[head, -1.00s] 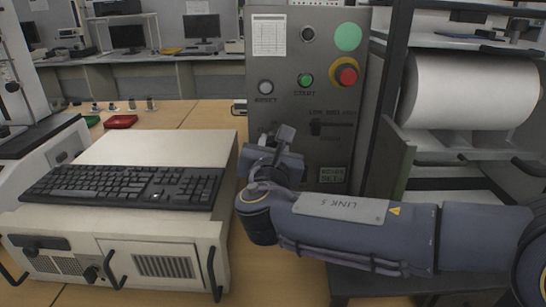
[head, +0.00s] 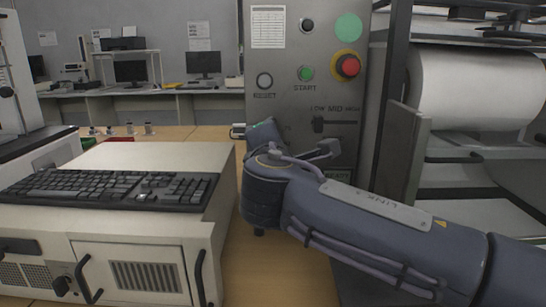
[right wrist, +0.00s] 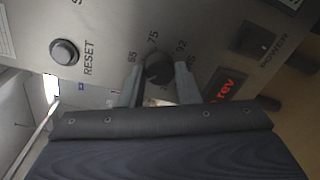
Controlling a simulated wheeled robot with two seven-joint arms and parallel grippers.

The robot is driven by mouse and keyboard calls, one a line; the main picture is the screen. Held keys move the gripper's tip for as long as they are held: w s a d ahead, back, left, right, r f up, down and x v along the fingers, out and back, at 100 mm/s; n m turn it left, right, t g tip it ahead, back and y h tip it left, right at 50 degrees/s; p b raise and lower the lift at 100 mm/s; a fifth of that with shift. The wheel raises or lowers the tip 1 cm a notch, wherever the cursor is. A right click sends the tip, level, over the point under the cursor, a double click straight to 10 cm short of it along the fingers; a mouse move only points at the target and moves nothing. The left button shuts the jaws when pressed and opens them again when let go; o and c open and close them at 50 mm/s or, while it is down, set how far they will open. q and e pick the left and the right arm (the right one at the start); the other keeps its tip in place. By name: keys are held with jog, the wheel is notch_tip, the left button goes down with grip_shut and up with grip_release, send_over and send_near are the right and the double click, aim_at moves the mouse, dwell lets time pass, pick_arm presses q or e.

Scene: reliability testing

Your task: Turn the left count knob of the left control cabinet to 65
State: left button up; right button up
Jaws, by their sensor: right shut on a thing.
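The control cabinet (head: 285,105) stands upright at the middle of the head view, with a RESET button, a green START button and a red stop button on its grey face. A dark round count knob (right wrist: 159,67) shows in the right wrist view, with printed numbers around it, among them 75 and 92. My right gripper (right wrist: 160,84) is shut on this knob, one finger on each side. I cannot make out the knob's pointer setting. In the head view my right wrist hides the knob. My left gripper is not in view.
A white case (head: 150,157) with a black keyboard (head: 105,188) on it stands left of the cabinet. A rack with a large white roll (head: 470,90) is on the right. In the right wrist view, a red-lit display (right wrist: 222,90) and a POWER switch (right wrist: 255,40) are near the knob.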

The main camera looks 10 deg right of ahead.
jog(key=shift+f+m+y+b, duration=0.15)
jog(key=shift+m+y+b, duration=0.15)
jog(key=shift+m+b, duration=3.25)
jog(key=shift+m+p, duration=0.3)
jog(key=shift+m, duration=0.15)
jog(key=o, duration=1)
jog(key=s, duration=0.2)
jog(key=s+p, duration=0.1)
jog(key=s, duration=0.2)
jog(key=s+a, duration=0.1)
jog(key=s, duration=0.1)
jog(key=shift+s+a+r, duration=0.1)
jog(key=shift+s+r, duration=0.15)
jog(key=shift+s, duration=0.15)
